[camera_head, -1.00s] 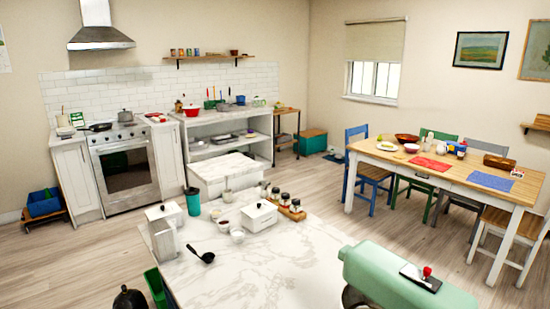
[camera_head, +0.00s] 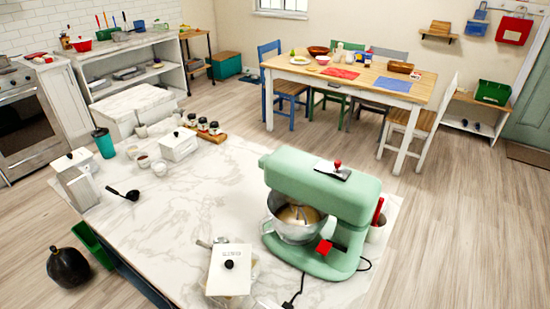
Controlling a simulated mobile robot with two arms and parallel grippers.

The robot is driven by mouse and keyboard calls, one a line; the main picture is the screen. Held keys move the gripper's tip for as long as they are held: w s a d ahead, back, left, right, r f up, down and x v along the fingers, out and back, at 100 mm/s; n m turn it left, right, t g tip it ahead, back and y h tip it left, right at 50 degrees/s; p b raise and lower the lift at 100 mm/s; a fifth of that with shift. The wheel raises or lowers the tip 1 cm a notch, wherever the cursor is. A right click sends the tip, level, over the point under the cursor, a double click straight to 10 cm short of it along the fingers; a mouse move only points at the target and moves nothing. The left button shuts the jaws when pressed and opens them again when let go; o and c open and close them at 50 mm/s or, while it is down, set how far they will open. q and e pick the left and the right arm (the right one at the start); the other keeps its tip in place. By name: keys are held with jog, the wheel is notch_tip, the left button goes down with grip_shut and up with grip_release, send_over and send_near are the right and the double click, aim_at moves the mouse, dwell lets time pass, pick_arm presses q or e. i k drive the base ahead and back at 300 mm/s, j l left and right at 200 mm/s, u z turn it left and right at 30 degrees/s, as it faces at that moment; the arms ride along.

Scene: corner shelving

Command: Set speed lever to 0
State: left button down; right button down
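A mint-green stand mixer (camera_head: 320,210) stands upright on the marble-topped island (camera_head: 200,220). A metal bowl (camera_head: 294,222) with pale yellow contents sits under its head. A small lever with a red knob (camera_head: 338,164) stands on a dark plate (camera_head: 332,172) on top of the head; its speed setting is too small to read. A second red knob (camera_head: 323,247) is on the side near the base. Neither of my grippers is in view.
A white lidded canister (camera_head: 230,270) and a dark cord (camera_head: 296,290) lie close to the mixer. A black ladle (camera_head: 124,194), a white box (camera_head: 178,144) and a teal cup (camera_head: 103,143) are at the far left. The island's middle is clear.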

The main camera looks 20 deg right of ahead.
aim_at(338, 163)
jog(key=j+z, duration=0.15)
jog(key=z, duration=0.25)
jog(key=j+z, duration=0.2)
jog(key=z, duration=0.15)
jog(key=j+z, duration=0.2)
jog(key=z, duration=0.2)
jog(key=i, duration=0.05)
